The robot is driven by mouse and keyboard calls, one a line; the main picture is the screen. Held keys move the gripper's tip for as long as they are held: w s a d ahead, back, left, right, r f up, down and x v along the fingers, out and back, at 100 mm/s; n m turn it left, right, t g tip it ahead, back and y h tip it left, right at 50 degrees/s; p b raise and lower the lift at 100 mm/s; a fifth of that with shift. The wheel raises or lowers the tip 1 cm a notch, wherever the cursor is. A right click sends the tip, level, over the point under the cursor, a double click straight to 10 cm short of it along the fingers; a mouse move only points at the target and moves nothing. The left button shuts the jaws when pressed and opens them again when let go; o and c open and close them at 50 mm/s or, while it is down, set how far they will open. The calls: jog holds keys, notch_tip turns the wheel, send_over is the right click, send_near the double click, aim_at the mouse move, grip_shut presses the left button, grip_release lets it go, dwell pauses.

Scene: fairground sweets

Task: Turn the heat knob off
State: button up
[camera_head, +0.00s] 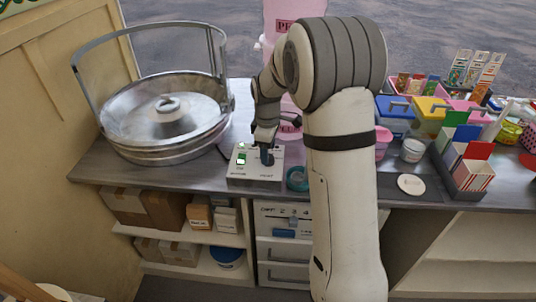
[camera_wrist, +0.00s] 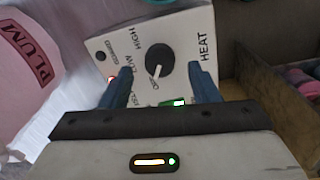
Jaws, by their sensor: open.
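The heat knob (camera_wrist: 160,60) is a round black dial with a white pointer on a white control box (camera_wrist: 98,42) marked HEAT, HIGH and LOW. Its pointer faces the near side of the box, toward a small label that is hard to read. My gripper (camera_wrist: 161,70) is open, with one blue finger on each side of the knob; I cannot tell whether they touch it. In the head view my gripper (camera_head: 266,156) is down over the control box (camera_head: 242,172) and hides the knob.
A lit green switch (camera_head: 241,158) and a red light (camera_wrist: 112,79) are on the box. A large metal pan (camera_head: 165,120) stands left on the counter. A teal ring (camera_head: 297,178) lies close right of the box. Coloured tubs and a pink container (camera_wrist: 45,90) are nearby.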

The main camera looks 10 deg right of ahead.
jog(key=shift+s+r, duration=0.1)
jog(key=shift+r, duration=2.55)
jog(key=shift+s+r, duration=0.2)
jog(key=s+r+m+t, duration=0.1)
jog(key=s+m, duration=0.5)
jog(key=s, duration=0.8)
jog(key=s+r+m+t, duration=0.1)
jog(key=s+r+m, duration=0.2)
jog(key=s, duration=1)
jog(key=m, duration=0.3)
jog(key=shift+s+d+r, duration=0.15)
jog(key=shift+s+r, duration=0.1)
jog(key=shift+s, duration=0.1)
